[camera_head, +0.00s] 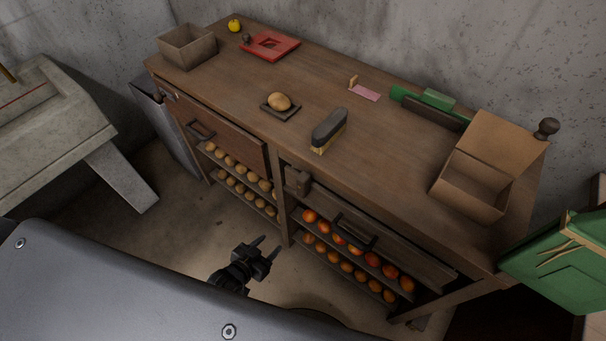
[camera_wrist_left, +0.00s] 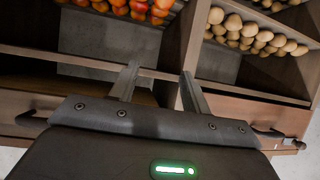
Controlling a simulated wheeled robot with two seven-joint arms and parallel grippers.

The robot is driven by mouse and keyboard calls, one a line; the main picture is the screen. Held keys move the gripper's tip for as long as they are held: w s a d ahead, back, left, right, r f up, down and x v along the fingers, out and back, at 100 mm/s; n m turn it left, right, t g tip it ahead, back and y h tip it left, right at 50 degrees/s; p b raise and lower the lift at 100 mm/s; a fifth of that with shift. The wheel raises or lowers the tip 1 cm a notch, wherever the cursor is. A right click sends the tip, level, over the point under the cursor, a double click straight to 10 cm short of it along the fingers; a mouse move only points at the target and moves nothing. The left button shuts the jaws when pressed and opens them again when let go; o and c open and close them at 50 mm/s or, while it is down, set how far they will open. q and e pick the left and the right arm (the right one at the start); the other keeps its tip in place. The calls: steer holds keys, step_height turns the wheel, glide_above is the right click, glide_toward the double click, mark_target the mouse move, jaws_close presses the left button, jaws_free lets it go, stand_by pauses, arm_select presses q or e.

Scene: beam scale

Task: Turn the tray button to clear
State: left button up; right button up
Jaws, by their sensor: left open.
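My left gripper (camera_head: 267,245) is open and empty in the head view, in front of the wooden workbench (camera_head: 220,85) and below its top. In the left wrist view its two fingers (camera_wrist_left: 160,73) stand apart with nothing between them, facing the bench's front. A potato (camera_head: 279,101) rests on a small dark square tray (camera_head: 281,113) on the bench top. I cannot make out a button marked for the tray in either view. My right gripper is not in view.
The bench top also holds a brush (camera_head: 329,128), a red tray (camera_head: 269,46), a grey box (camera_head: 187,47), and an open cardboard box (camera_head: 477,170). Potatoes (camera_head: 233,163) and orange fruits (camera_head: 352,250) fill shelves below. A drawer handle (camera_head: 355,233) juts out. A concrete stand (camera_head: 50,125) is at left.

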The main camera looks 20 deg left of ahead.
arm_select(q)
step_height(320, 180, up, 14)
steer(key=w+d+t+h, duration=0.2)
steer(key=d+t, duration=0.1)
steer(key=t+h, duration=0.1)
steer(key=t, duration=0.1)
glide_toward(299, 181)
steer(key=shift+m, duration=0.4)
steer(key=p+x, duration=0.2)
steer(key=x, duration=0.9)
steer(key=shift+d, duration=0.15)
steer(key=c, duration=1)
